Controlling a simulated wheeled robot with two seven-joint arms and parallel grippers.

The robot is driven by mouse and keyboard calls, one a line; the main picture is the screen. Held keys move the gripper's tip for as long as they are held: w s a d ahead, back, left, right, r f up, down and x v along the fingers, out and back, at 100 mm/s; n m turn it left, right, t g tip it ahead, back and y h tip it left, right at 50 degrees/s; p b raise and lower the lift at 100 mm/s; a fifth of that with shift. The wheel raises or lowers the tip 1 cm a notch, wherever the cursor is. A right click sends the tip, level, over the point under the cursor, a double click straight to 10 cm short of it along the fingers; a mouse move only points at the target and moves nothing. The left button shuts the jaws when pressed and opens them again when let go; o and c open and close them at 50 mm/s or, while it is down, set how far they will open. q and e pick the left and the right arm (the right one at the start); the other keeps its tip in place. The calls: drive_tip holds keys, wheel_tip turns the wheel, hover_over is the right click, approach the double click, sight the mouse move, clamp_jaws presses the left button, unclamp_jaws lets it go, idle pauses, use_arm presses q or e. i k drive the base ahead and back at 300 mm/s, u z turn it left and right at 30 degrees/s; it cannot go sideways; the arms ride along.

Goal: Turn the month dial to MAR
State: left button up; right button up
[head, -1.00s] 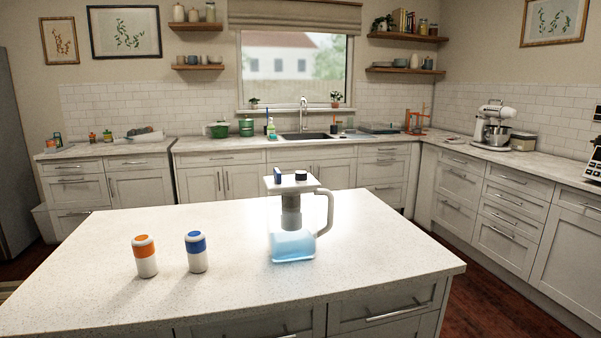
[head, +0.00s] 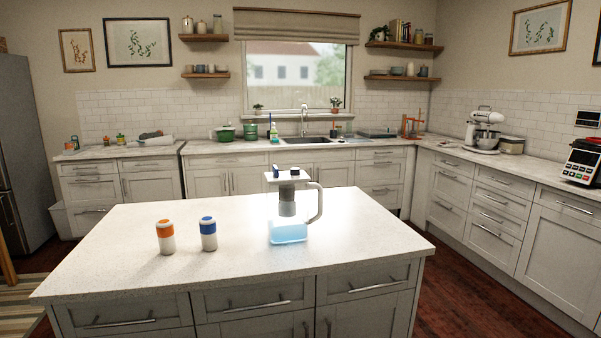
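A clear water pitcher (head: 289,232) with a white handle, a grey filter inside and some blue-tinted water stands upright on the island. Its white lid (head: 282,178) carries a dark round knob (head: 295,171), which may be the month dial, and a small blue upright part (head: 276,171). No month marks are readable at this size. Neither of my grippers is in view.
A white bottle with an orange top (head: 165,237) and one with a blue top (head: 208,234) stand left of the pitcher. The island top (head: 130,262) is otherwise clear. Dark wooden floor lies right of the island.

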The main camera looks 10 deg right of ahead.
sight(294, 172)
drive_tip(key=u, duration=0.9)
drive_tip(key=i, duration=1.2)
drive_tip(key=z, duration=0.15)
